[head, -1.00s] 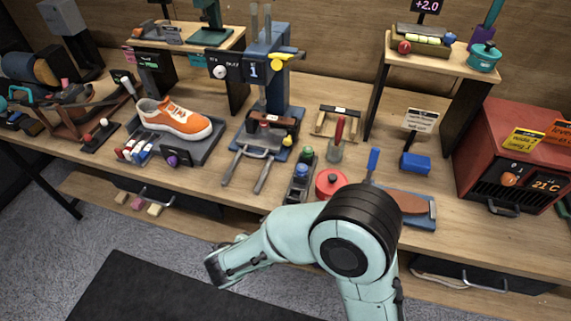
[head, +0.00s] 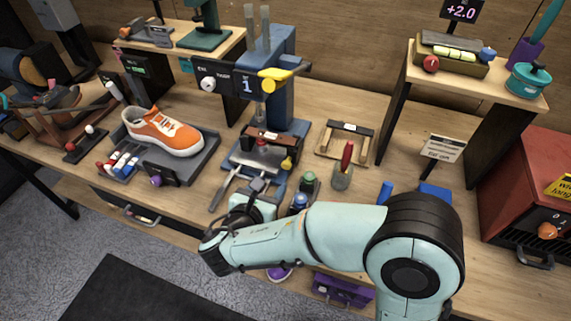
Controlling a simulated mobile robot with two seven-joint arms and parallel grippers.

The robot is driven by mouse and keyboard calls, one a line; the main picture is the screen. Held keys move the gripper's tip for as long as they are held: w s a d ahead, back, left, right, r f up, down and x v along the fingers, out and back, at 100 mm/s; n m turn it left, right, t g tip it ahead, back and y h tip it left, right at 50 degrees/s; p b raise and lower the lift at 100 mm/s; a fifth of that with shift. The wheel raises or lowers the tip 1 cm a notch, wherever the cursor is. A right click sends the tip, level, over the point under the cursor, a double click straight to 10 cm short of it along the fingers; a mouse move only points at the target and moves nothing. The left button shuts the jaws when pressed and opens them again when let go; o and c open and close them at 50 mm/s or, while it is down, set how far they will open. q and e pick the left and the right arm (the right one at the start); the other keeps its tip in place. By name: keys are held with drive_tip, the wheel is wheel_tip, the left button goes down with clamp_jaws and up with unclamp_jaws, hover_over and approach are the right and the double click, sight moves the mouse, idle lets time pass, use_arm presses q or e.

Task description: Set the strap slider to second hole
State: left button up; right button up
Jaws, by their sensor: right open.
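A blue press station (head: 272,75) stands at the middle of the bench, with a yellow lever (head: 275,80) and a small display (head: 247,86) that reads 1. On its base lies a brown strap-like piece (head: 273,139) with a red and metal part at its middle. I cannot make out a slider or its holes for sure. My right gripper (head: 258,186) is open, at the front of this station between its grey handles, and appears empty. My forearm hides part of the gripper and the bench front. My left gripper is not in view.
An orange sneaker (head: 163,134) sits on a grey tray to the left. A red tool in a cup (head: 342,175) and a green-topped bottle (head: 308,182) stand right of my gripper. A wooden frame (head: 343,142) stands behind them. A red oven (head: 530,195) is at the far right.

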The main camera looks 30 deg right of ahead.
sight(286, 166)
drive_tip(key=b+x, duration=0.1)
drive_tip(key=x, duration=1)
drive_tip(key=shift+w+d+f, duration=0.1)
drive_tip(key=shift+d+f, duration=0.05)
drive_tip(key=shift+d, duration=0.1)
